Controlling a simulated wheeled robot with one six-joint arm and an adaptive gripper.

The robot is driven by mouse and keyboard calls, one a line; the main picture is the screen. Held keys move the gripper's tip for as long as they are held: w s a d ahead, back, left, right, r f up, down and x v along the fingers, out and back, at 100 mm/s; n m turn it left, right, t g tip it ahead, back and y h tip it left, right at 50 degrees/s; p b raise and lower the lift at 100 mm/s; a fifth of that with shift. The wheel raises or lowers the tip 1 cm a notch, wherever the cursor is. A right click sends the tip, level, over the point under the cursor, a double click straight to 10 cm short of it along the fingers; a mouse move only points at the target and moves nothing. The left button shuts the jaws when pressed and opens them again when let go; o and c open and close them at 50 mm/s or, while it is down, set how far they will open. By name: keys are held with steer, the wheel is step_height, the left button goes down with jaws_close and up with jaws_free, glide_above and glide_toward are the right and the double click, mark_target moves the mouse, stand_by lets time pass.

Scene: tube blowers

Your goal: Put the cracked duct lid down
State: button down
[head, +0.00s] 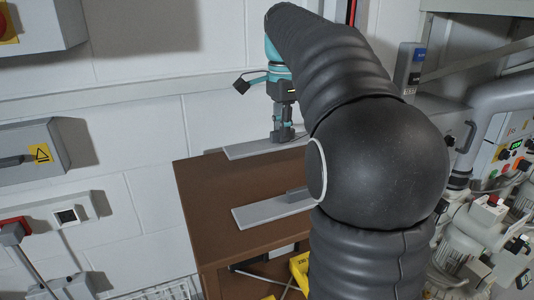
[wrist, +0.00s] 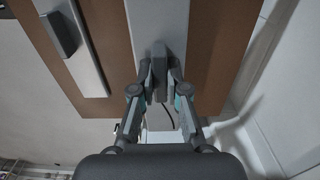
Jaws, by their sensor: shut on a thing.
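My gripper (head: 284,133) is shut on the raised handle of a long, flat grey lid, the cracked duct lid (head: 252,149), at the back of a brown table top. In the wrist view my gripper (wrist: 160,78) has one finger on each side of the dark handle, and the lid (wrist: 158,18) runs away beneath it. A thin dark crooked line, perhaps the crack, shows on the lid near the fingers. The lid lies flat along the table's back edge; I cannot tell whether it touches the top. My arm hides its right end in the head view.
A second grey lid (head: 262,213) with a block handle lies nearer the front of the brown table (head: 205,212); the lid also shows in the wrist view (wrist: 85,62). Bare table separates the two lids. A white wall stands behind. Pipes and machinery (head: 480,225) stand at right.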

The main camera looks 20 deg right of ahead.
mark_target(267, 165)
steer(key=w+a+f, duration=0.2)
steer(key=shift+w+a+f, duration=0.2)
steer(key=shift+w+a, duration=0.1)
steer(key=shift+f+b, duration=0.4)
steer(key=shift+f, duration=1.5)
steer(key=c, duration=1.2)
jaws_free()
step_height(267, 165, up, 12)
steer(key=shift+p, duration=0.85)
